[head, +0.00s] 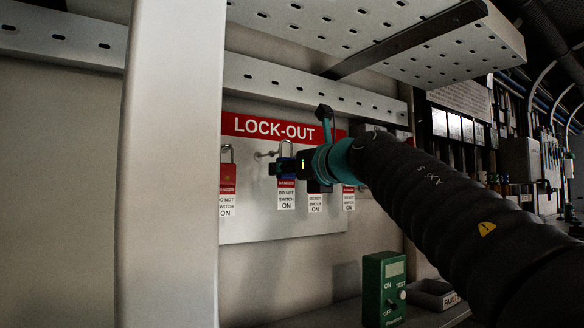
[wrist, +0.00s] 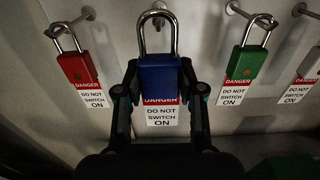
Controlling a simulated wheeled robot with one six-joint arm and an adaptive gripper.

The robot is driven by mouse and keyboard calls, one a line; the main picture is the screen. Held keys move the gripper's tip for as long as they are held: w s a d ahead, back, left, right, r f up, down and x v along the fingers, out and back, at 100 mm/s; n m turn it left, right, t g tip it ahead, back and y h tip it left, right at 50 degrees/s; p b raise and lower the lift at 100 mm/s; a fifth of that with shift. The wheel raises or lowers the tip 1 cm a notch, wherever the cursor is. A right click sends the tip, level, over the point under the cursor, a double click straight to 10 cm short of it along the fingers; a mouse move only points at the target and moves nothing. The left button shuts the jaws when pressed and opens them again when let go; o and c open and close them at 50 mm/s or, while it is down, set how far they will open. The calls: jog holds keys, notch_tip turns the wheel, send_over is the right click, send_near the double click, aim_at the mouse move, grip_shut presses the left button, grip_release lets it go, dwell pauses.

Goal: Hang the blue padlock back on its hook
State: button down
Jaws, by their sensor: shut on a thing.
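The blue padlock (wrist: 160,82) is upright between the fingers of my gripper (wrist: 160,70) in the wrist view, its silver shackle up and a white and red danger tag (wrist: 161,115) below it. In the head view the blue padlock (head: 287,163) is partly covered by my gripper (head: 284,168) in front of the lock-out board. A metal hook (wrist: 159,6) shows at the top of the shackle in the wrist view. In the head view a peg (head: 264,154) points toward the padlock from the left. I cannot tell whether the shackle is around the hook.
A red padlock (wrist: 77,66) hangs on the left and a green padlock (wrist: 246,63) on the right, with a pale one (wrist: 309,64) farther right. A white post (head: 170,160) stands left of the board. A perforated shelf (head: 380,40) juts out above.

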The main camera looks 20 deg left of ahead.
jog(key=shift+f+p+x, duration=0.2)
jog(key=shift+x, duration=0.55)
jog(key=shift+f+p+x, duration=0.15)
jog(key=shift+p+x, duration=0.05)
jog(key=shift+x, duration=0.55)
jog(key=shift+f+p+x, duration=0.2)
jog(key=shift+x, duration=0.55)
jog(key=shift+f, duration=0.1)
jog(key=c, duration=0.6)
grip_release()
jog(key=shift+c, duration=0.2)
